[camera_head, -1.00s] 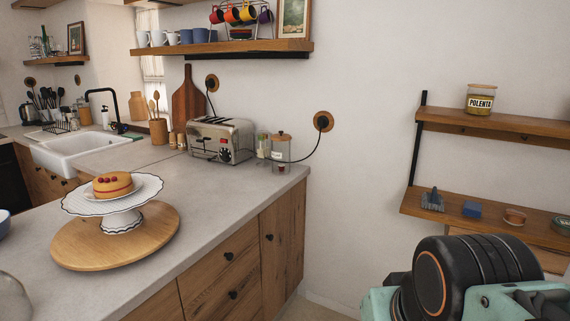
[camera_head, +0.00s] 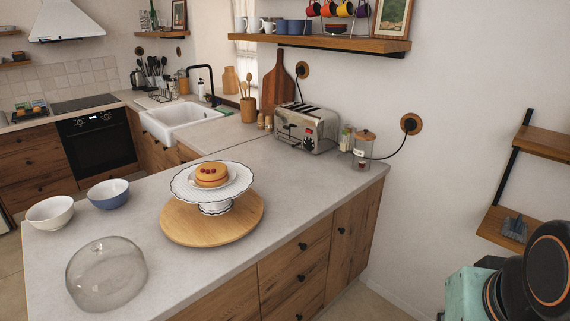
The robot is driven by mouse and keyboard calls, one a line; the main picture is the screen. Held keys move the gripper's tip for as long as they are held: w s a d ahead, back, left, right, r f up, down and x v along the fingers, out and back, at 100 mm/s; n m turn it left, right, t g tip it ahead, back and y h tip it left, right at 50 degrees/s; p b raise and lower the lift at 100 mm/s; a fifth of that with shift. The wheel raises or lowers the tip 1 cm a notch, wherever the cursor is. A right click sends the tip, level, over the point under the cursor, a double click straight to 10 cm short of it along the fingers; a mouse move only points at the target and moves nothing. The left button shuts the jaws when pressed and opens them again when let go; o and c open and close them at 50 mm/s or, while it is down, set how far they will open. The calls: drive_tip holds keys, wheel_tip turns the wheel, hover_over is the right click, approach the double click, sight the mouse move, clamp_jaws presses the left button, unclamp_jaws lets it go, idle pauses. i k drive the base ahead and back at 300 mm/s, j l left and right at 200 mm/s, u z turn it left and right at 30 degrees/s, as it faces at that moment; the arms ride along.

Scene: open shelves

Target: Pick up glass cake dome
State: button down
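The glass cake dome (camera_head: 106,276) is clear with a small knob on top. It sits upright on the grey countertop at the lower left, near the counter's front left edge. To its right, a cake (camera_head: 211,174) on a white plate stands on a white cake stand (camera_head: 187,188) with a dark scalloped rim. The stand rests on a round wooden board (camera_head: 186,236). Part of my arm shows at the lower right, well away from the dome. My gripper is not in view.
A white bowl (camera_head: 50,213) and a blue bowl (camera_head: 108,194) stand behind the dome. A toaster (camera_head: 307,128) and glass jar (camera_head: 364,150) are at the counter's back right. A wall shelf (camera_head: 500,228) is on the right. Bare counter lies between dome and board.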

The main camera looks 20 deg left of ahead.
sight(106, 273)
drive_tip(key=u, duration=2.15)
drive_tip(key=i+l+u, duration=0.45)
drive_tip(key=i, duration=0.15)
